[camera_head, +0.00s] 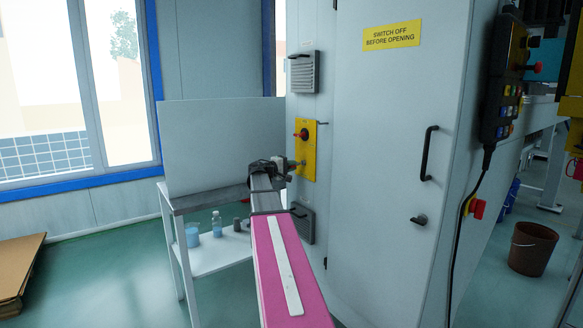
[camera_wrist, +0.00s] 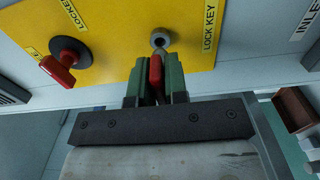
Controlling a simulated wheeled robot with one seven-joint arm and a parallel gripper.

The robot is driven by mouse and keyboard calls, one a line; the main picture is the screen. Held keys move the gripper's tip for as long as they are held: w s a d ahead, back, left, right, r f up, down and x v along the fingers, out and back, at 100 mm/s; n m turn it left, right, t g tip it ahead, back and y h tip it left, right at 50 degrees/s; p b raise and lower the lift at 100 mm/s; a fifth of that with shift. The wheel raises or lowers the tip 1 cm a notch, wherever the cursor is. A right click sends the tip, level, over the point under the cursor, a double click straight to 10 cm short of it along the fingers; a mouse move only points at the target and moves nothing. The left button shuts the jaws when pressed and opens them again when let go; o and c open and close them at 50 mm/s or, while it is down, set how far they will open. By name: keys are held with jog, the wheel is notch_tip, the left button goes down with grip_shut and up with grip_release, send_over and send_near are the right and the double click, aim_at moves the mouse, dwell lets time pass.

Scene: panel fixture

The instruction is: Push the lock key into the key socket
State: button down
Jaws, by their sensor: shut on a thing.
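The lock key (camera_wrist: 156,68) has a red grip and a grey tip. My gripper (camera_wrist: 158,82) is shut on its red grip between two green fingers. The key socket (camera_wrist: 160,39) is a round grey ring with a dark hole on the yellow panel (camera_wrist: 120,35), beside the "LOCK KEY" label. The key's tip lies right at the lower edge of the socket in the wrist view; I cannot tell whether it touches. In the head view my gripper (camera_head: 287,170) is close to the yellow panel (camera_head: 309,145) at its lower left, and the socket is not clear there.
A red rotary switch (camera_wrist: 63,62) sticks out of the panel left of the socket. The panel is on a grey cabinet (camera_head: 385,170) with a black door handle (camera_head: 428,153). A white table (camera_head: 220,255) with bottles stands left of the cabinet.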

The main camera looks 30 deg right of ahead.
jog(key=shift+w+d, duration=0.1)
jog(key=shift+d, duration=1)
dwell(0.4)
jog(key=c, duration=1.1)
grip_release()
jog(key=shift+o, duration=0.2)
jog(key=a, duration=1)
jog(key=shift+s+a, duration=0.4)
jog(key=shift+s, duration=0.05)
jog(key=s+a+f+y, duration=0.3)
jog(key=a+f, duration=0.3)
jog(key=f, duration=0.3)
jog(key=s+a+f+y, duration=0.4)
jog(key=a+f, duration=0.2)
jog(key=f, duration=0.3)
jog(key=s+a+f+y, duration=0.3)
jog(key=a+f, duration=0.2)
jog(key=f, duration=0.4)
jog(key=s+a+f+y, duration=0.4)
jog(key=s+a+f, duration=0.2)
jog(key=a, duration=0.3)
jog(key=s+a+f+m+g+y, duration=0.1)
jog(key=s+a+f+y, duration=0.3)
jog(key=s+a+f, duration=0.2)
jog(key=s+a, duration=0.2)
jog(key=a, duration=0.1)
jog(key=shift+a, duration=0.35)
